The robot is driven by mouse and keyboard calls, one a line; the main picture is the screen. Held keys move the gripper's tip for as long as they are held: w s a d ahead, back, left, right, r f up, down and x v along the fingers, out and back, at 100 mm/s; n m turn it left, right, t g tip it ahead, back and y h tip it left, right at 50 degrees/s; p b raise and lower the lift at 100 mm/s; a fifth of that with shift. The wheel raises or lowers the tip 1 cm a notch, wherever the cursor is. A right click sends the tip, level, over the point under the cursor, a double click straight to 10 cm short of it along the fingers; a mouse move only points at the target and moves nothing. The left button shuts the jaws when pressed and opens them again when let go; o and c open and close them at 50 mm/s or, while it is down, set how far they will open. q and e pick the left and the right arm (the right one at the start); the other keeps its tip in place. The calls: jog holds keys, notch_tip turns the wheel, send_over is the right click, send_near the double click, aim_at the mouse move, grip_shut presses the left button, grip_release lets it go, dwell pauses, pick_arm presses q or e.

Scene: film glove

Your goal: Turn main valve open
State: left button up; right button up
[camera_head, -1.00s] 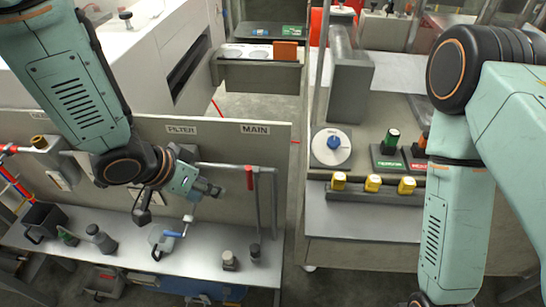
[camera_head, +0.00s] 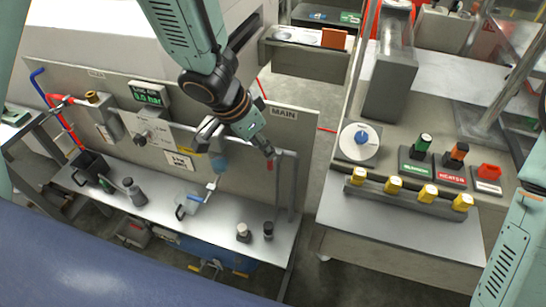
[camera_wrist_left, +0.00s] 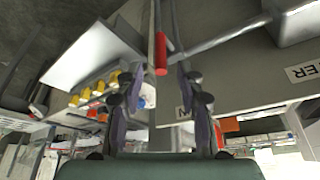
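The main valve's red handle (camera_head: 270,164) hangs down from the grey pipe below the MAIN label (camera_head: 284,114) on the grey panel. My left gripper (camera_head: 268,153) is right at this handle in the head view. In the left wrist view the red handle (camera_wrist_left: 161,54) shows beyond and between the spread fingers of my left gripper (camera_wrist_left: 157,85). The fingers are open, with a visible gap on both sides of the handle; I see no contact. My right arm shows at the lower right of the head view, but its gripper is out of view.
A bench on the right carries a blue knob (camera_head: 361,137), a row of yellow caps (camera_head: 393,184), and green, orange and red controls. A floor gap separates panel and bench.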

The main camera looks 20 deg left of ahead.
aim_at(270, 168)
pick_arm(q)
jog(key=b+x, duration=0.2)
jog(key=x, duration=0.4)
jog(key=shift+w+a, duration=0.1)
jog(key=shift+a, duration=0.05)
jog(key=shift+w+f, duration=0.1)
jog(key=shift+f, duration=0.2)
jog(key=shift+s+d+r, duration=0.2)
jog(key=shift+d, duration=0.15)
jog(key=shift+w+a+f, duration=0.15)
jog(key=shift+w+a, duration=0.05)
jog(key=shift+w, duration=0.05)
jog(key=c, duration=0.4)
jog(key=shift+s+d, duration=0.1)
grip_shut()
